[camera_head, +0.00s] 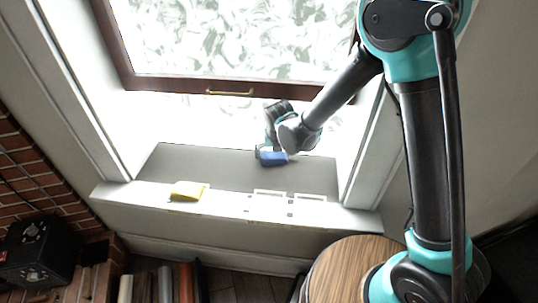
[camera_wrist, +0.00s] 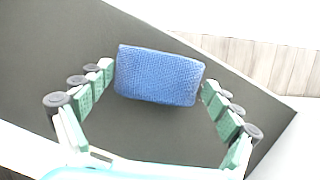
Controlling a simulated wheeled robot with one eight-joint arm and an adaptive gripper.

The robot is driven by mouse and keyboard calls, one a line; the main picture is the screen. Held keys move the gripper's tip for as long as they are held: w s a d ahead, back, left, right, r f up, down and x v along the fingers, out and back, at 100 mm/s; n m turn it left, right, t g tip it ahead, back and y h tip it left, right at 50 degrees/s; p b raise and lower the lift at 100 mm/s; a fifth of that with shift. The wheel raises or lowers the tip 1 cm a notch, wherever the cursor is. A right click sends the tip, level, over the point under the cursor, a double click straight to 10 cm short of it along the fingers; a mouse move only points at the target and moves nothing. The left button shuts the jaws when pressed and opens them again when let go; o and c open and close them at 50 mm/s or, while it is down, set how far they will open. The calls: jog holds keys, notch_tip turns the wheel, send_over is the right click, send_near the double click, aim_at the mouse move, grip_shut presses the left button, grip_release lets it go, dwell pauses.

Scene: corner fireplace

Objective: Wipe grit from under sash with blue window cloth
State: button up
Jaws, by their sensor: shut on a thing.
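The blue window cloth (camera_head: 272,158) is a small folded-looking block at the dark grey sill (camera_head: 200,165), under the raised sash (camera_head: 170,83). My gripper (camera_head: 268,148) is shut on the cloth from above. In the wrist view the woven blue cloth (camera_wrist: 158,75) sits between the two green-padded fingers of my gripper (camera_wrist: 157,80), over the grey surface. Whether the cloth presses on the sill is hard to tell. A few small dark specks (camera_head: 290,212) show on the white front ledge; I cannot tell whether they are grit.
A yellow block (camera_head: 188,190) lies on the front ledge at left, and pale rectangular outlines (camera_head: 270,193) mark it at right. The sash has a brass handle (camera_head: 229,93).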

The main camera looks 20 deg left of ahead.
aim_at(300, 162)
jog(key=shift+w+d+f, duration=0.1)
jog(key=shift+w+d, duration=0.4)
jog(key=shift+d, duration=1.15)
jog(key=shift+w+d+r, duration=0.1)
jog(key=shift+w+d, duration=0.45)
jog(key=shift+d, duration=1.15)
jog(key=shift+w+d+f, duration=0.1)
jog(key=shift+w+d, duration=0.4)
jog(key=shift+d, duration=1.15)
jog(key=shift+a, duration=0.1)
jog(key=shift+s+a+f, duration=0.1)
jog(key=shift+s+a, duration=0.35)
jog(key=shift+a, duration=1.05)
jog(key=shift+s+a+r, duration=0.1)
jog(key=shift+s+a, duration=0.4)
jog(key=shift+a, duration=0.95)
jog(key=shift+s+a+f, duration=0.1)
jog(key=shift+s+a, duration=0.35)
jog(key=shift+a, duration=1.05)
jog(key=shift+s+a, duration=0.3)
jog(key=shift+a, duration=0.6)
jog(key=shift+s+a, duration=0.25)
jog(key=shift+a, duration=0.65)
jog(key=shift+c, duration=0.5)
jog(key=shift+r, duration=0.2)
jog(key=shift+r, duration=2.9)
